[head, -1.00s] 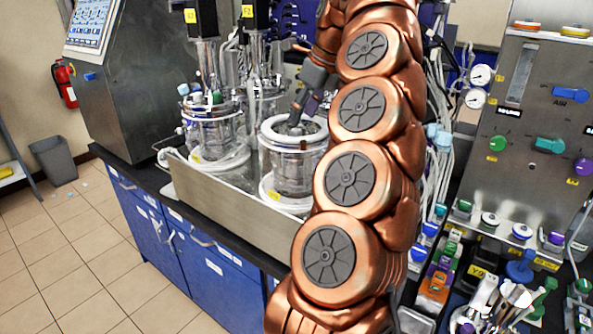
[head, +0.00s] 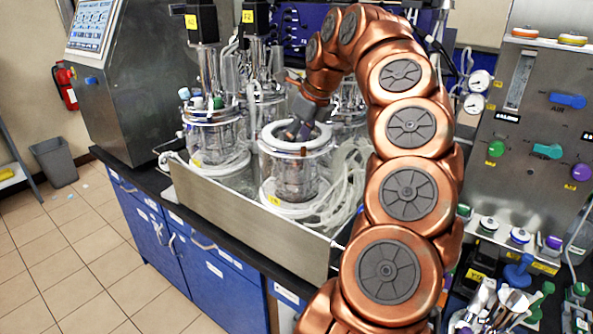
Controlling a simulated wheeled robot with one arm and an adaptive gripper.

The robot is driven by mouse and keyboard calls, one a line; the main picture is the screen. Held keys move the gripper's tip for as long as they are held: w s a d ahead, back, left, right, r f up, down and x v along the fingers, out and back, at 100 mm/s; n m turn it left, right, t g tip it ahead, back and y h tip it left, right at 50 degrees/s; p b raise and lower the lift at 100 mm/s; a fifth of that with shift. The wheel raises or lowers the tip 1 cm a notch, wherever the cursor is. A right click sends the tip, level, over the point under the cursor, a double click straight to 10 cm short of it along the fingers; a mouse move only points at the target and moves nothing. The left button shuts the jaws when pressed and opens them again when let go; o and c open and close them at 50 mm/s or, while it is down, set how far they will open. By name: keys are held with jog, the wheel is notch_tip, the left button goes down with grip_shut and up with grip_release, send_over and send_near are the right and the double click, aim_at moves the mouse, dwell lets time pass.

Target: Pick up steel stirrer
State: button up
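My gripper (head: 298,132) points down at the open top of the front glass vessel (head: 296,168), with its fingertips at or just inside the white-rimmed mouth. The fingers are small and dark here, and I cannot tell whether they are open or shut. A steel stirrer cannot be made out with certainty. A brownish upright shape shows through the vessel's glass below the gripper, but it may be a reflection of my arm. My copper-coloured arm arches in from the lower right and hides part of the bench behind it.
A second vessel (head: 215,135) with a motor (head: 193,22) above it stands to the left, with another motor (head: 253,18) behind. A steel tray wall (head: 255,222) runs in front. Loose clear tubing (head: 345,190) lies right of the front vessel. A control panel (head: 540,110) stands at right.

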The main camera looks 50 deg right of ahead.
jog(key=shift+w+f, duration=0.1)
jog(key=shift+f, duration=0.1)
grip_shut()
dwell(0.4)
dwell(0.4)
